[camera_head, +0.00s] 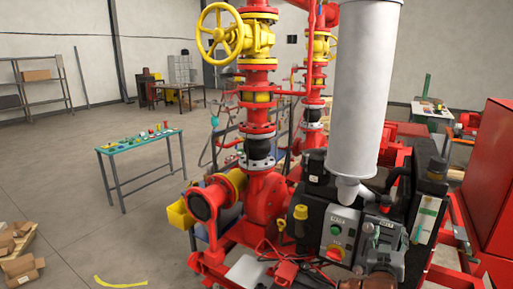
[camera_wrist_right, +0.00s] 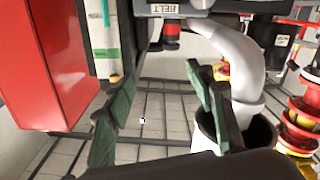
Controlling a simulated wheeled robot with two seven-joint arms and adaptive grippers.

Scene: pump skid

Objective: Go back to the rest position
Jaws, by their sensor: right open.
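My right gripper (camera_wrist_right: 160,74) shows in the right wrist view as two dark fingers with green pads, spread wide apart. In the head view I cannot clearly pick the right gripper out from the dark engine parts around the control panel (camera_head: 340,232). My left gripper is in neither view.
A large white cylinder (camera_head: 366,85) stands over the engine in the head view. A red pump with pipes (camera_head: 265,195) is left of it. A red cabinet (camera_head: 495,180) is at the right edge, also in the wrist view (camera_wrist_right: 60,60). A green-topped table (camera_head: 138,141) stands left, with open floor around it.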

